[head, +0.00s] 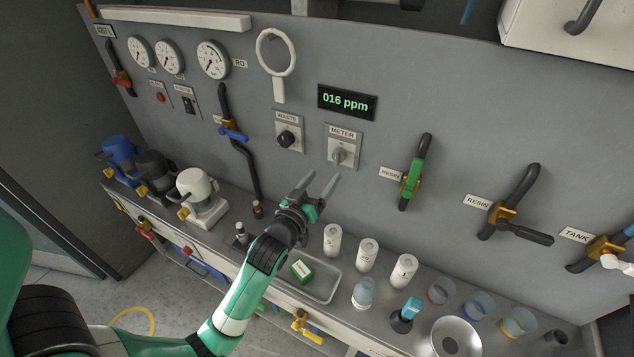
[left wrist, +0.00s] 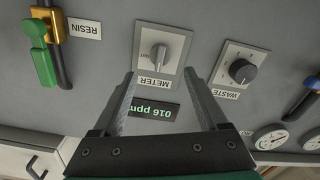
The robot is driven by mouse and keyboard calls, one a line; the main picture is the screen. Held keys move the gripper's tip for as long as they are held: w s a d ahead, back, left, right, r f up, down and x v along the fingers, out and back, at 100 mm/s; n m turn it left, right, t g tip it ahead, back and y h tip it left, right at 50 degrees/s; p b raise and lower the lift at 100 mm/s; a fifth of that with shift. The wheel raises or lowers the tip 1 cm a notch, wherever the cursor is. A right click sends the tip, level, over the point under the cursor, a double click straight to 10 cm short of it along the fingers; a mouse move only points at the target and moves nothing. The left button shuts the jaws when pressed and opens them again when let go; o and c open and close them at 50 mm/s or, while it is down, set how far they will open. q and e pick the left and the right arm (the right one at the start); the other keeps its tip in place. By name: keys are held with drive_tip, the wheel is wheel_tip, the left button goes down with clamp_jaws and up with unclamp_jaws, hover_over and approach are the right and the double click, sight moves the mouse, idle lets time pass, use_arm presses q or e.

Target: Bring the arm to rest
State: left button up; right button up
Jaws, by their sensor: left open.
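My left arm comes in from the lower left in the head view. My left gripper (head: 320,184) is open and empty, held above the bench and in front of the grey panel, a little below the METER switch. The METER switch (head: 339,155) is a grey knob on a pale plate. In the left wrist view the picture is turned over, and the METER knob (left wrist: 158,54) shows beyond and between the open fingers (left wrist: 165,85), apart from them. The WASTE knob (left wrist: 242,71) is to the right there. The display (head: 347,102) reads 016 ppm. My right gripper is not in view.
A metal tray (head: 326,290) with a green box (head: 302,270) lies below the gripper. White containers (head: 332,239) stand close to its right. A green-handled RESIN valve (head: 411,178) juts from the panel. Pump-like units (head: 200,195) stand at left.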

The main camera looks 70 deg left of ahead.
use_arm(q)
drive_tip(key=shift+v, duration=1.45)
